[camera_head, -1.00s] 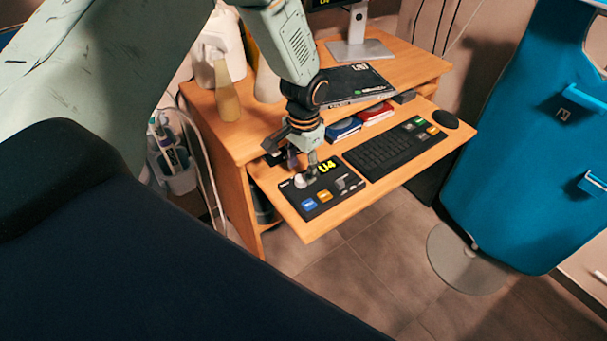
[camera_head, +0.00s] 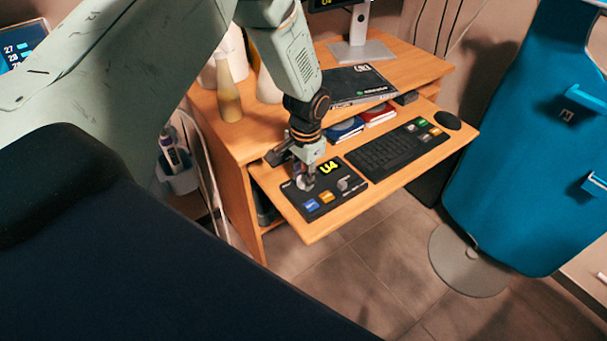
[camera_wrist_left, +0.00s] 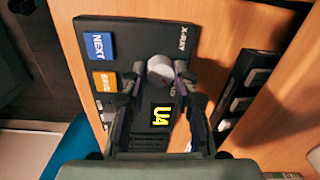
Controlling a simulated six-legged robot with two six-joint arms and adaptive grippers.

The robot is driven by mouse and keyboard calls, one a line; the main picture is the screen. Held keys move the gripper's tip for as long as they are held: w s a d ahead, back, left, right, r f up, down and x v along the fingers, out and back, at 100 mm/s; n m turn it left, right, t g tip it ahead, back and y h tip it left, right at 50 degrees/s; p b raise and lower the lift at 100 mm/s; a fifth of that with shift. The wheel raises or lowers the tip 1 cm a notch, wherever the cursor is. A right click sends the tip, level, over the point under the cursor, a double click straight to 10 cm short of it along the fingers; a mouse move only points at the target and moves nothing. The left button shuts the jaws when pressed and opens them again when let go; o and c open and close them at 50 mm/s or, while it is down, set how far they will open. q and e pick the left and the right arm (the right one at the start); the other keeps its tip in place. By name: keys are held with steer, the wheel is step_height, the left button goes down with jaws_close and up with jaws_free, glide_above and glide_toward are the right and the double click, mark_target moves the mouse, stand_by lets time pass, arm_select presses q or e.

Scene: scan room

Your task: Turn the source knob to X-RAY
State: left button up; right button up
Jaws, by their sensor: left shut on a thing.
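The source knob (camera_wrist_left: 160,69) is a round light grey knob on a black control panel (camera_wrist_left: 135,32). My left gripper (camera_wrist_left: 158,84) is shut on it, one dark finger on each side. The X-RAY label shows above and to the right of the knob in the wrist view. Which way the knob points cannot be told. In the head view my left gripper (camera_head: 304,176) reaches down onto the left part of the panel (camera_head: 338,202), and its fingers partly cover the knob. My right gripper is not in view.
The panel has a blue NEXT button (camera_wrist_left: 99,46), an orange button (camera_wrist_left: 104,82), a yellow U4 display (camera_head: 328,167) and a grey control (camera_head: 343,184). A keyboard (camera_head: 384,152) lies to its right on the wooden shelf. Bottles (camera_head: 228,95) stand behind my arm.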

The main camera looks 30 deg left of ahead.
arm_select(q)
jaws_close()
steer(key=n+p, duration=0.3)
steer(key=shift+r+n, duration=0.15)
steer(key=shift+n, duration=0.15)
steer(key=n+p, duration=0.3)
steer(key=n, duration=0.2)
steer(key=n+p, duration=0.2)
steer(key=n, duration=0.3)
steer(key=shift+w+n+g, duration=0.1)
steer(key=shift+n+g, duration=0.3)
steer(key=n+p, duration=0.1)
steer(key=n, duration=0.4)
steer(key=shift+h, duration=0.3)
steer(key=shift+n+p, duration=0.3)
steer(key=shift+n, duration=0.1)
